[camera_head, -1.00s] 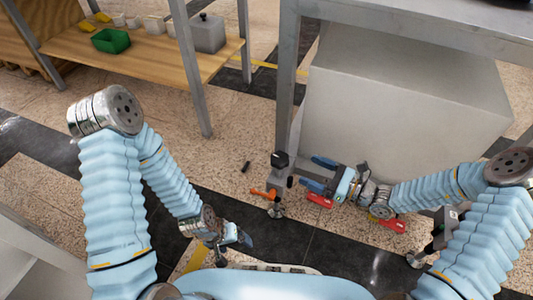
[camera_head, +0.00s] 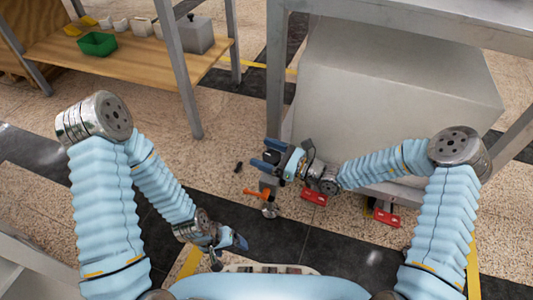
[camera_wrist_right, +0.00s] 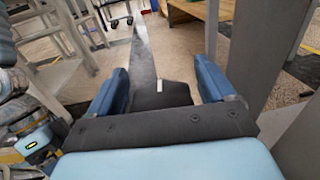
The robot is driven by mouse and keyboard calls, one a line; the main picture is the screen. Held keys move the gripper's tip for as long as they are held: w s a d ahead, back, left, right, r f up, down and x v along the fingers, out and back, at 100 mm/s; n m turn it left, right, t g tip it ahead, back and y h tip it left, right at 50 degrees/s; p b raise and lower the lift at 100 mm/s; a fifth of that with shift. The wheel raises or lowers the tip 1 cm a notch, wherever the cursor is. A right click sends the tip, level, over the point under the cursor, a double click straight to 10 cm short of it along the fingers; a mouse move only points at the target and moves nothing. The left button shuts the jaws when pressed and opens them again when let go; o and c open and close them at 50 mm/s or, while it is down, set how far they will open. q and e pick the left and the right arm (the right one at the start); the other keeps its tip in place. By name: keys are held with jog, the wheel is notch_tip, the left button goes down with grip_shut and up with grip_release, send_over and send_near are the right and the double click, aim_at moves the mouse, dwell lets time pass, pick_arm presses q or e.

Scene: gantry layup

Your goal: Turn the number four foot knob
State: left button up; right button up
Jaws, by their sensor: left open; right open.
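An orange knob (camera_head: 257,194) sits on a levelling foot (camera_head: 269,211) near the floor, beside the front table leg. I cannot read a number on it. My right gripper (camera_head: 265,154) is open above and behind the knob, pointing left. In the right wrist view, a black block with a small white label (camera_wrist_right: 161,96) shows between its open blue fingers (camera_wrist_right: 163,82), with gaps at both sides. Contact is not visible. In the head view my right gripper largely hides this block. My left gripper (camera_head: 238,242) is open, empty and low, below and left of the knob.
A grey table (camera_head: 420,20) stands over a large pale box (camera_head: 395,95). Red foot parts (camera_head: 314,197) lie right of the knob, with another red one (camera_head: 386,217) farther right. A small dark piece (camera_head: 238,167) lies on the floor. A wooden shelf (camera_head: 110,65) stands back left.

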jog(key=c, duration=1)
jog(key=shift+r+m+t+h+p, duration=0.2)
jog(key=shift+m+t+h+p, duration=0.15)
jog(key=shift+t+p, duration=0.4)
jog(key=m+t+h+p, duration=0.1)
jog(key=p, duration=0.1)
jog(key=m+t+h+p, duration=0.2)
jog(key=p, duration=0.1)
jog(key=m+t+h+p, duration=0.2)
jog(key=p, duration=0.1)
jog(key=shift+w+d, duration=0.25)
jog(key=shift+w+d+f+m+t+h+p, duration=0.1)
jog(key=shift+m+t+h+p, duration=0.4)
jog(key=shift+h+p, duration=0.15)
jog(key=shift+w+d+f+m+t+h+p, duration=0.1)
jog(key=shift+m+t+h+p, duration=0.35)
jog(key=shift+h+p, duration=0.15)
jog(key=o, duration=1)
jog(key=shift+s, duration=0.15)
jog(key=v, duration=1.3)
jog(key=shift+s+d, duration=0.2)
jog(key=shift+s, duration=0.05)
